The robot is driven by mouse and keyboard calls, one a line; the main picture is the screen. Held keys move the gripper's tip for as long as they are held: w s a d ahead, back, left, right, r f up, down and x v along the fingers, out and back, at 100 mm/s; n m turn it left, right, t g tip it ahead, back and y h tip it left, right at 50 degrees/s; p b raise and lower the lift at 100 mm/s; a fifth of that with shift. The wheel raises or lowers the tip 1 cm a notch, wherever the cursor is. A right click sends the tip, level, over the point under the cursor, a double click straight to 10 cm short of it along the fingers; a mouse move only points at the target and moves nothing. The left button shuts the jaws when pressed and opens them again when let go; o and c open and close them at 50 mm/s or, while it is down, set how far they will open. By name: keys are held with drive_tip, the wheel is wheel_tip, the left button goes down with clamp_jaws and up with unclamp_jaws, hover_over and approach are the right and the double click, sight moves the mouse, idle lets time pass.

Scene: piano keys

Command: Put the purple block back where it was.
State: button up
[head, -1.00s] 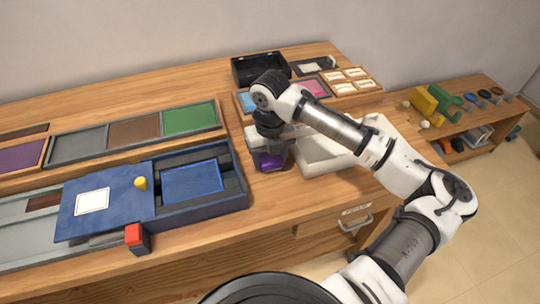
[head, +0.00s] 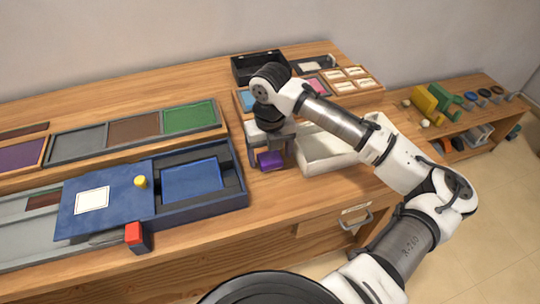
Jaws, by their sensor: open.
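The purple block (head: 270,161) rests on the wooden tabletop, between the blue box and the white tray. My gripper (head: 271,164) is over it, pointing down, with its fingers apart on either side of the block. I cannot tell whether a finger touches it. A purple panel (head: 18,156) lies in a wooden frame at the far left.
A blue box (head: 203,211) with a partly slid lid (head: 108,203) and yellow knob stands left of my gripper. A white tray (head: 322,165) is close on the right. Behind are a black box (head: 260,68) and framed coloured panels. Bare wood lies in front.

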sight(270, 157)
wheel_tip(270, 157, up, 11)
drive_tip(key=b, duration=0.1)
drive_tip(key=shift+f, duration=0.15)
idle(0.5)
